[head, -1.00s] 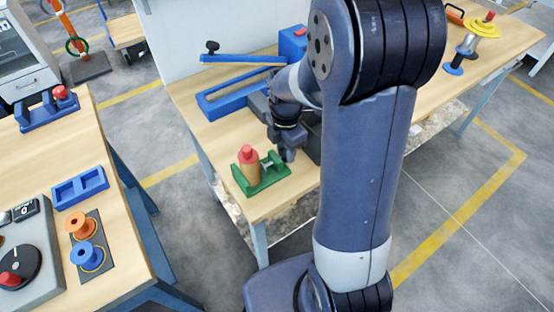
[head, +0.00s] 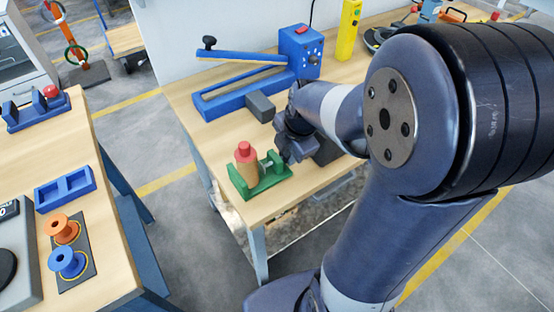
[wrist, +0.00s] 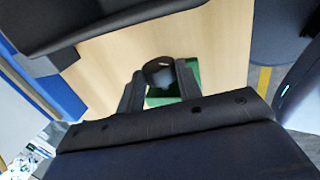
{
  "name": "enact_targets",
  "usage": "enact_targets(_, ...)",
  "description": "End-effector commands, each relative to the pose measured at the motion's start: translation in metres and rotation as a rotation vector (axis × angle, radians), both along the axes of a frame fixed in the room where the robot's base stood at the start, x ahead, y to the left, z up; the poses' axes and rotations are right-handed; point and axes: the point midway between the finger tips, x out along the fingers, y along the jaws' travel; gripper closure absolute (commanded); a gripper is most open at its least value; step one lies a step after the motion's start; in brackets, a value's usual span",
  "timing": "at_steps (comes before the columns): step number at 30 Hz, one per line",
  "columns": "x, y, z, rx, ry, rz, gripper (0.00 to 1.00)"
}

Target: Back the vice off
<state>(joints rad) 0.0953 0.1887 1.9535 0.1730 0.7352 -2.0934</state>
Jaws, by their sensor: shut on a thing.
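The green vice (head: 262,181) stands near the front corner of the wooden bench in the head view. A tan cylinder with a red top (head: 246,164) stands upright in it. The vice's screw shows at its right side, and my gripper (head: 286,158) is at that end. In the wrist view my gripper (wrist: 160,80) has its two fingers closed around a dark round knob (wrist: 158,68), with the green vice (wrist: 190,76) just behind. The knob is hidden from the head view by my gripper.
A blue sealer-like device with a raised arm (head: 240,80) and a grey block (head: 260,107) lie behind the vice. A yellow post (head: 348,30) stands farther back. At left, a second bench holds a blue tray (head: 65,188) and orange and blue spools (head: 67,261).

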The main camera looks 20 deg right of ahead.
Motion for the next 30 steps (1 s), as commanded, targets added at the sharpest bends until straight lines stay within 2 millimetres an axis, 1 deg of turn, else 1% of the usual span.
enact_targets(4,-0.0012,-0.0002,-0.0071,0.018,-0.052,-0.003,0.81)
enact_targets(21,-0.0060,-0.0020,-0.0092,0.091,-0.278,-0.002,0.81)
enact_targets(30,-0.0072,-0.0014,-0.0038,0.101,-0.300,0.000,0.81)
